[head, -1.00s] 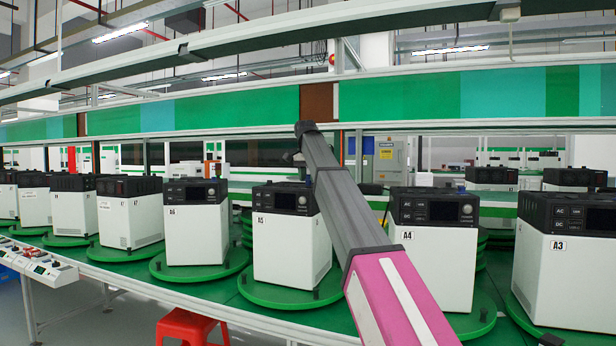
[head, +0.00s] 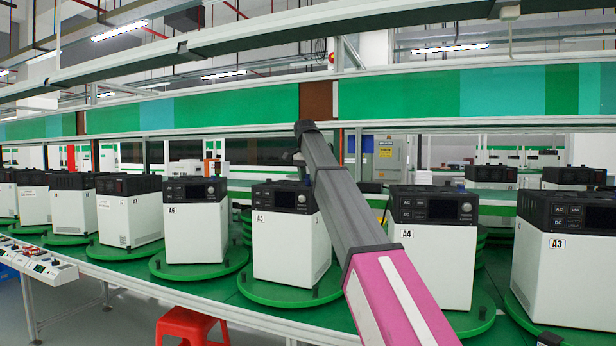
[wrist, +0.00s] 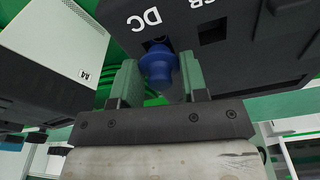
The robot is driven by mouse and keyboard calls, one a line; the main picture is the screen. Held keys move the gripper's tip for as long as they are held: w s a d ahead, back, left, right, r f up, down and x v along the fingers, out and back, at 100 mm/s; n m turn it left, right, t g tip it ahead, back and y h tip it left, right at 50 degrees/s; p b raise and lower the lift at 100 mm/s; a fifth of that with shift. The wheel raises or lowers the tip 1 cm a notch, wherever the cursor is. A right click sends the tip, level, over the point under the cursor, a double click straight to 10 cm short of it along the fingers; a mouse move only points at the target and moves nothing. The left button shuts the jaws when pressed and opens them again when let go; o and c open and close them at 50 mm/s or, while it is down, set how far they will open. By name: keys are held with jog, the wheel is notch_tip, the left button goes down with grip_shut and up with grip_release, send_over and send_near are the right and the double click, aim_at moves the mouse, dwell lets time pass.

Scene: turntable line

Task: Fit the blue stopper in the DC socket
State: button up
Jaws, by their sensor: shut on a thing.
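The blue stopper (wrist: 158,66) is between the two green fingers of my gripper (wrist: 158,84) in the wrist view, and the gripper is shut on it. The stopper is right in front of the DC socket (wrist: 154,43), a dark opening beside the upside-down "DC" lettering on a black panel (wrist: 206,62). Part of the opening shows past the stopper's edge. I cannot tell whether the stopper touches the socket or has entered it. In the head view my gripper is hidden behind my arm, near unit A5 (head: 285,240).
Unit A4 (head: 432,255) stands to the right of A5, and its label shows at the left in the wrist view (wrist: 83,74). Unit A6 (head: 193,235) stands left. Each sits on a green turntable (head: 290,292). A red stool (head: 190,325) is below the line's front edge.

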jog(key=shift+f, duration=0.8)
jog(key=o, duration=1)
jog(key=shift+r, duration=0.1)
